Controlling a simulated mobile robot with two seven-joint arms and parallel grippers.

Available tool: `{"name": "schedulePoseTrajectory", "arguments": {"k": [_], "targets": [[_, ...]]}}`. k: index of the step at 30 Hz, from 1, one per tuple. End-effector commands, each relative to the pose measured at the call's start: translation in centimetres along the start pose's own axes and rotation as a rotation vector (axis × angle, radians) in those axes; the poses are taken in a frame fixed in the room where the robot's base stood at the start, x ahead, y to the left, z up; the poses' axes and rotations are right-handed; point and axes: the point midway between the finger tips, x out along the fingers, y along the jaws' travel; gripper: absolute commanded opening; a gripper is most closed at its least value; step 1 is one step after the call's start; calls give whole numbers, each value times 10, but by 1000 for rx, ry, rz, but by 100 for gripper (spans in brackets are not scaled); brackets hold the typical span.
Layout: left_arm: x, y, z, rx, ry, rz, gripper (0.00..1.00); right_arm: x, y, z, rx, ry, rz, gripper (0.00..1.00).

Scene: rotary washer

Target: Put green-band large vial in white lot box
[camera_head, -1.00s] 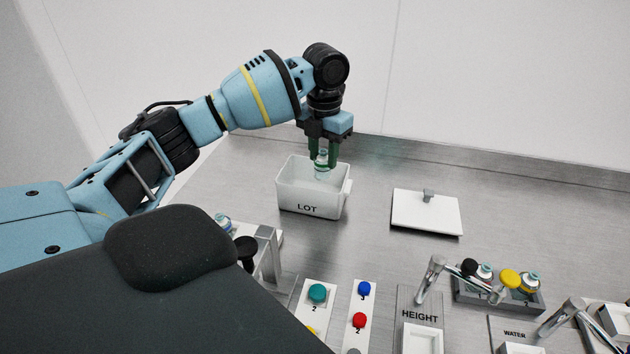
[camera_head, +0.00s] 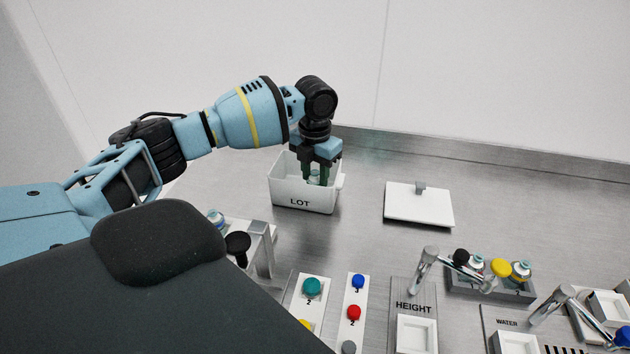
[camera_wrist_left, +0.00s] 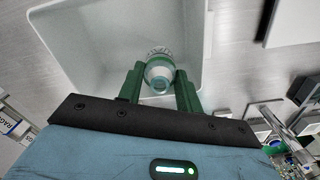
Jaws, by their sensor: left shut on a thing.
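The white lot box (camera_head: 300,196), marked LOT, stands open on the steel bench; its inside also shows in the left wrist view (camera_wrist_left: 80,60). My left gripper (camera_head: 316,178) points down into the box, its fingers below the rim. It is shut on a large vial (camera_wrist_left: 160,73), whose pale cap and clear shoulder show between the green fingers in the left wrist view. My right gripper is not in view.
The box's white lid (camera_head: 419,206) lies on the bench to its right. In front are button panels (camera_head: 312,287), a HEIGHT station (camera_head: 413,307), a WATER station and a grey rack (camera_head: 488,286) with vials. Bench between box and lid is clear.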

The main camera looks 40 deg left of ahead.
Motion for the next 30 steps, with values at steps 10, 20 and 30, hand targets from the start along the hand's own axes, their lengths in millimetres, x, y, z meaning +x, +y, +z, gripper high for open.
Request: {"name": "schedulePoseTrajectory", "arguments": {"k": [10,20,30], "targets": [[25,0,0,0,-1,-1,13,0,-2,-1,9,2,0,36],[28,0,0,0,0,-1,40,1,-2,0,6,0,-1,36],[26,0,0,0,-2,-1,44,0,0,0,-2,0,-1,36]]}}
